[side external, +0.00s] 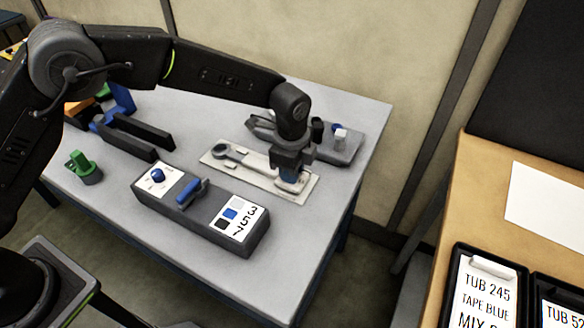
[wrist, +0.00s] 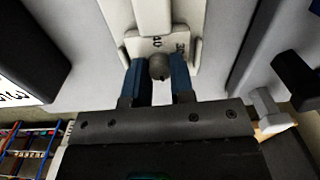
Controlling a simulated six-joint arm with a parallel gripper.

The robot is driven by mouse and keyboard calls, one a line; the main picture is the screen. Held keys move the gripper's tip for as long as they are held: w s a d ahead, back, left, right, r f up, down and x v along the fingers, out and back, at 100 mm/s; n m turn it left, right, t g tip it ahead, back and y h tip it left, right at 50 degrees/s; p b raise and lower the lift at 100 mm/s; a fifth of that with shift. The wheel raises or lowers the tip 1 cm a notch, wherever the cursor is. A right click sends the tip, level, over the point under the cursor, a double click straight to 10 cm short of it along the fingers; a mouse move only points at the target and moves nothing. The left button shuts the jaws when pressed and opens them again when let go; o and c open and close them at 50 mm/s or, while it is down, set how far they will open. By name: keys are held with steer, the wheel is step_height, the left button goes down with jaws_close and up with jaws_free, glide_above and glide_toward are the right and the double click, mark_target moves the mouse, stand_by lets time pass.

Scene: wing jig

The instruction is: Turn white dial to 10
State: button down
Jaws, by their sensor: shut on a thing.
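The white dial (wrist: 159,66) shows in the wrist view as a small, round, greyish knob on a pale plate (wrist: 181,44). Dark markings are printed beside it; one looks like 30 and another like 10, small and turned. My gripper (wrist: 159,78) has its blue fingertips on either side of the knob and is shut on it. In the side view my gripper (side external: 291,176) points down at the right end of the long white fixture (side external: 255,180). The dial is hidden behind the fingers there, and its pointer setting cannot be read.
A dark box (side external: 208,218) with blue controls stands in front of the fixture. A grey fixture (side external: 345,149) with a white knob (side external: 340,137) stands close behind my gripper. A green knob (side external: 78,160) is at the left. The table's right front (side external: 300,240) is clear.

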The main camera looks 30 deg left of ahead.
steer(key=shift+m, duration=1.4)
steer(key=c, duration=1)
jaws_free()
steer(key=shift+o, duration=0.2)
steer(key=shift+r, duration=0.1)
step_height(320, 180, up, 14)
steer(key=shift+s, duration=0.15)
steer(key=shift+f, duration=0.2)
